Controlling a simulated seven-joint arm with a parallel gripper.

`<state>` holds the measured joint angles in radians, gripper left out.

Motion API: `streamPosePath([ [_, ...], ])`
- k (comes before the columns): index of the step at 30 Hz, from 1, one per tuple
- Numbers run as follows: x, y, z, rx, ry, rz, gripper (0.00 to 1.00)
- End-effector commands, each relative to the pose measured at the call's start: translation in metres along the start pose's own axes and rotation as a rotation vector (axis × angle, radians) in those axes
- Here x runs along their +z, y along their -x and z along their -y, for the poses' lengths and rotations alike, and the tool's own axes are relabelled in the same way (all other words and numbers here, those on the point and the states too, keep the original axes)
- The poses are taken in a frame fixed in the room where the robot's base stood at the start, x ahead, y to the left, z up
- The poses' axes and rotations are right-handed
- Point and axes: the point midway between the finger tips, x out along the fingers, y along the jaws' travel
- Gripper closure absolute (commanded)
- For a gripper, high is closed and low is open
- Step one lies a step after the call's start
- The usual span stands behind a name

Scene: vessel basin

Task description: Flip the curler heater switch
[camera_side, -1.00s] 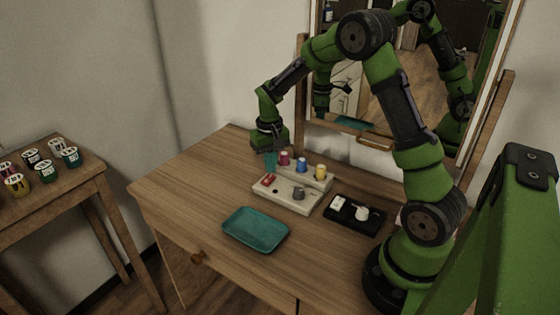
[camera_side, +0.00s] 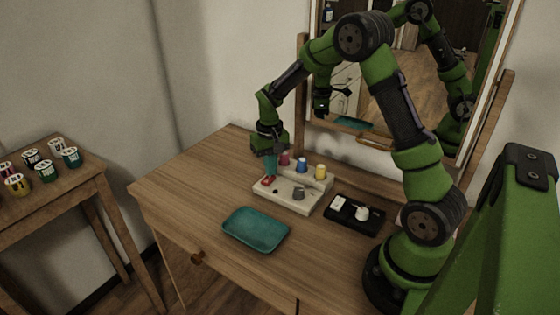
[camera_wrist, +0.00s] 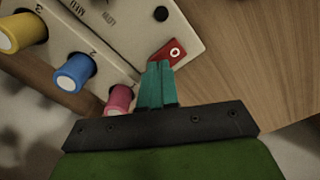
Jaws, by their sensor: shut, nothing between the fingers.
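The cream heater box (camera_side: 286,196) stands on the wooden table. Its red rocker switch (camera_side: 268,181) is at the box's left end, and it shows with a white ring mark in the wrist view (camera_wrist: 170,52). My gripper (camera_side: 271,172) points down over that end, its teal fingers shut and empty. In the wrist view the fingertips (camera_wrist: 158,64) are right at the switch's near edge and overlap it slightly. I cannot tell whether they touch it. Pink (camera_side: 284,158), blue (camera_side: 302,164) and yellow (camera_side: 321,171) curlers stand along the box's back.
A teal tray (camera_side: 256,229) lies in front, and a black tray (camera_side: 354,213) with white items lies to the right. A mirror (camera_side: 405,85) stands behind. The table's left side is clear.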

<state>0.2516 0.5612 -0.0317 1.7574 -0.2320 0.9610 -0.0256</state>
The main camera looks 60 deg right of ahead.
Motion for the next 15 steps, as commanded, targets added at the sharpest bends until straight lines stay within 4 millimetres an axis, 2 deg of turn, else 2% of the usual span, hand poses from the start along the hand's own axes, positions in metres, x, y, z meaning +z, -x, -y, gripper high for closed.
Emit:
streamPosePath([
  [15,0.0001,-0.008,-0.0001,0.0,0.0,0.0,1.0],
])
